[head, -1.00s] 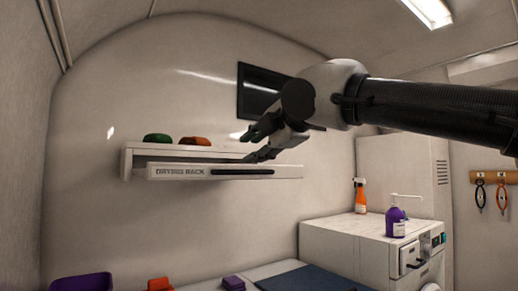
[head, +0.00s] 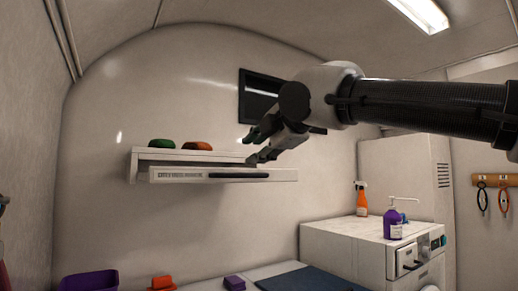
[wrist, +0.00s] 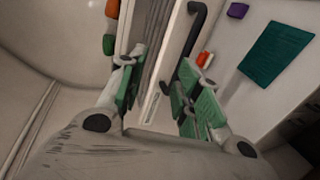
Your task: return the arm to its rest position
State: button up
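My gripper (head: 262,146) is at the end of my raised arm, which reaches in from the right of the head view. Its fingertips point left, in front of or just above the right part of the drying rack (head: 225,176). The rack's black handle (wrist: 193,45) shows beyond the fingers. It looks apart from them, though the exact gap is hard to judge.
A green item (head: 161,145) and an orange item (head: 197,145) lie on the rack's top shelf. Below are a purple bin (head: 90,282), a purple block (head: 234,283) and a blue mat (head: 305,279). A white cabinet (head: 345,243) bears an orange spray bottle (head: 361,198) and a purple pump bottle (head: 393,224).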

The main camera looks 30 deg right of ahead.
dwell(0.4)
jog(key=s+f+m+g, duration=0.3)
jog(key=f+m, duration=0.3)
jog(key=f, duration=0.5)
jog(key=s+d+f+m+g, duration=0.1)
jog(key=s+f+m+g, duration=0.1)
jog(key=f+m, duration=0.4)
jog(key=s+f+m+g, duration=0.3)
jog(key=f+m+g, duration=0.2)
jog(key=f, duration=1.1)
jog(key=shift+s+d+f+m, duration=0.3)
jog(key=shift+s+m, duration=0.05)
jog(key=shift+m, duration=0.15)
